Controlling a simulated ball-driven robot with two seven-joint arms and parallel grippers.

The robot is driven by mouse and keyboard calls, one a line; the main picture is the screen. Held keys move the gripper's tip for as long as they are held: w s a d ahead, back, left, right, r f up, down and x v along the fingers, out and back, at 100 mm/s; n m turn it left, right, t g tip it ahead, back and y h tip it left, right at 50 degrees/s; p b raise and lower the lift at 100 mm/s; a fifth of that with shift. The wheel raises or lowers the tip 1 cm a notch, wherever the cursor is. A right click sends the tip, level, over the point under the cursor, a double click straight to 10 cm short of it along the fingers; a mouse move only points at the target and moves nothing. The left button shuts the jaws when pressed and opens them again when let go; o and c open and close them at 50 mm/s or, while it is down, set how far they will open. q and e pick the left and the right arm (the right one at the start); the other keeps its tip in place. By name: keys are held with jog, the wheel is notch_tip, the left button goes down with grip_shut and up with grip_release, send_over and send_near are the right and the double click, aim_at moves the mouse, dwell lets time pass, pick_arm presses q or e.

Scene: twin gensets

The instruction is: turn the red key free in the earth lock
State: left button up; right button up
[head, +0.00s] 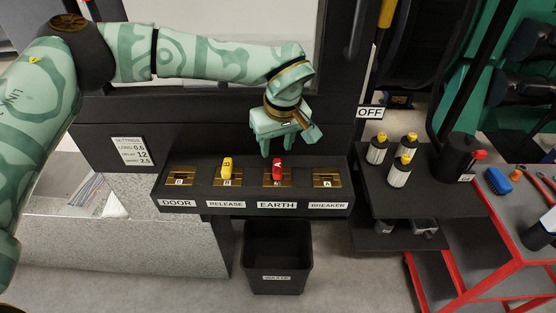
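The red key (277,170) stands upright in the brass plate of the earth lock (265,182), above the EARTH label, with a light letter mark on its head. My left gripper (287,146) is just above and behind the red key, pointing down toward the lock box. Its fingers look spread, with nothing between them, and appear apart from the key. Whether a fingertip is level with the key is hard to tell. My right gripper is not in view.
A yellow key (227,166) stands in the release lock to the left. The door lock (179,182) and breaker lock (327,181) show no key. A black bin (278,283) stands below. Bottles (402,170) stand on a dark shelf at right, beside a red-framed cart (500,212).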

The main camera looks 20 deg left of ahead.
aim_at(278, 164)
pick_arm(q)
jog(key=m, duration=0.1)
jog(key=f+m+b, duration=0.1)
jog(key=m, duration=0.1)
jog(key=s+m+h+b, duration=0.1)
jog(key=m, duration=0.1)
jog(key=shift+s+d+f, duration=0.1)
jog(key=shift+d+f, duration=0.05)
jog(key=shift+f, duration=0.15)
jog(key=f, duration=0.1)
jog(key=w+f+b, duration=0.1)
jog(key=f, duration=0.1)
jog(key=shift+f, duration=0.2)
jog(key=shift+w+f+b, duration=0.1)
jog(key=shift+f+b, duration=0.2)
jog(key=shift+f, duration=0.25)
